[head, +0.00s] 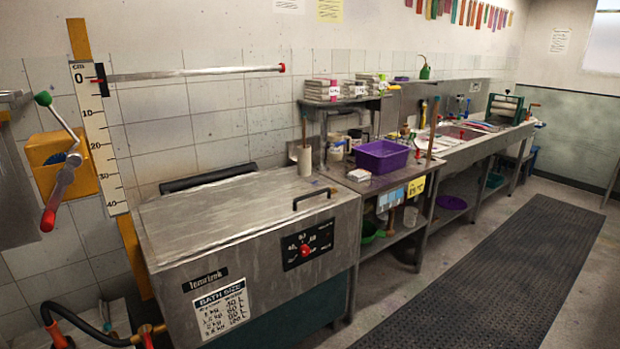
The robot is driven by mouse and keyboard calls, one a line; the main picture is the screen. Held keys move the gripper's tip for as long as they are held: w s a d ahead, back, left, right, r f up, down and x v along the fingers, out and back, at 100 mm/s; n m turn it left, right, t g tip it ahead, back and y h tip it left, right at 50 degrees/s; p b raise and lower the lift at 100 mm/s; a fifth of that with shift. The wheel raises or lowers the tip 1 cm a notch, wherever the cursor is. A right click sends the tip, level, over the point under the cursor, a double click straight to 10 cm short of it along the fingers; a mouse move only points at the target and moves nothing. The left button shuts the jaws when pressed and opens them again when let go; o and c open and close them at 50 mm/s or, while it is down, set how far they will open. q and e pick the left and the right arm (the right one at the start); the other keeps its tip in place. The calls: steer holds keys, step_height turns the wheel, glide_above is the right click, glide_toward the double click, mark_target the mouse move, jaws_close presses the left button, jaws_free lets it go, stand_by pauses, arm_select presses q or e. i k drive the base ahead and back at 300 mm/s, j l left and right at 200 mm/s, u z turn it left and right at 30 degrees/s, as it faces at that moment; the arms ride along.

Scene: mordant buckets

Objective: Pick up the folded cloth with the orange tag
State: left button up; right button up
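Small grey-white stacks that look like folded cloths (316,90) stand on a raised metal shelf (345,103) against the wall, right of the large steel bath. The left stack has a pink piece and a white label at its right side. More such stacks (356,88) stand to its right with another white label. A small pale stack (358,175) lies on the lower bench at its front left. I cannot make out an orange tag on any of them at this size. Neither of my grippers is in view.
The lidded steel bath (235,215) fills the near middle. A purple tub (382,156) stands on the bench (400,178), with a sink counter (460,137) beyond. A crank (62,165) and scale post (97,140) are at left. A dark floor mat (490,275) lies clear at right.

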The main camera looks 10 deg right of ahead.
mark_target(358, 176)
steer(key=i+l+z, duration=0.1)
steer(key=i+z, duration=0.35)
steer(key=i, duration=0.25)
steer(key=i+j+z, duration=0.1)
steer(key=i+z, duration=0.35)
steer(key=i, duration=0.25)
